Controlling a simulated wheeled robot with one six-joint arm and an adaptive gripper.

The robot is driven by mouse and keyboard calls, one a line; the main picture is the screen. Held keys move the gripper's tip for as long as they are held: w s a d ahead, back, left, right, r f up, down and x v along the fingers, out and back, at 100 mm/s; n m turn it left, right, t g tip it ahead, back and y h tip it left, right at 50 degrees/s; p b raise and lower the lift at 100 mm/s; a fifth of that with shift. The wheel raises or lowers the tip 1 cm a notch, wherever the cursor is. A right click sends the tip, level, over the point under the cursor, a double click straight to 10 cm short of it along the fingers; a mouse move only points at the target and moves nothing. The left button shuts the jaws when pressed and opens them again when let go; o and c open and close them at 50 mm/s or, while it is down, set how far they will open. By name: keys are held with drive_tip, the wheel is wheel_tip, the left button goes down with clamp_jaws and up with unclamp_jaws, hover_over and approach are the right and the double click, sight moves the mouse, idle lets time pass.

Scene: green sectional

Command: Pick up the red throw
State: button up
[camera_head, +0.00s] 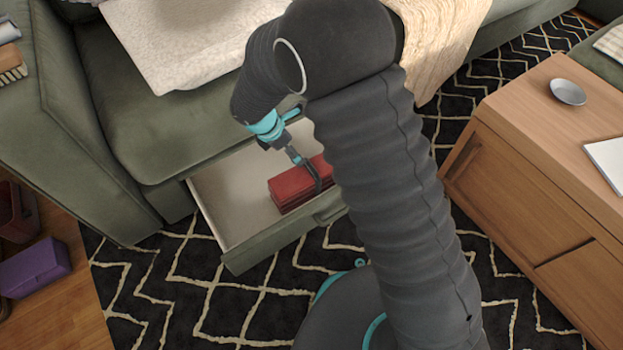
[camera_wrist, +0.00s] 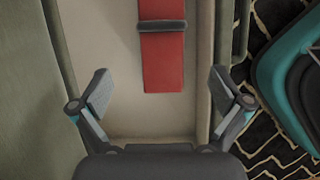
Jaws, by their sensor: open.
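The red throw (camera_head: 292,189) is a folded red block lying in the open drawer (camera_head: 216,198) under the green sofa, toward the drawer's right end. In the wrist view the red throw (camera_wrist: 162,62) lies ahead of my gripper, with a dark band across it. In the head view my gripper (camera_head: 305,168) is over the drawer near the throw, and my arm hides part of the drawer's right end.
The green sofa seat (camera_head: 150,125) overhangs the back of the drawer. A wooden table (camera_head: 530,150) with a small grey dish (camera_head: 567,92) stands at the right. A purple box (camera_head: 36,267) sits on the floor at the left. The drawer's left part is bare.

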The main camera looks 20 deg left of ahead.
drive_tip(key=b, duration=0.1)
hover_over(310, 167)
drive_tip(key=s+a, duration=0.2)
wheel_tip(310, 167, down, 6)
drive_tip(key=shift+a+f, duration=0.15)
drive_tip(key=shift+f, duration=0.1)
drive_tip(key=shift+b+x, duration=0.6)
drive_tip(key=shift+x, duration=2.4)
drive_tip(key=shift+r, duration=0.1)
drive_tip(key=c, duration=1.8)
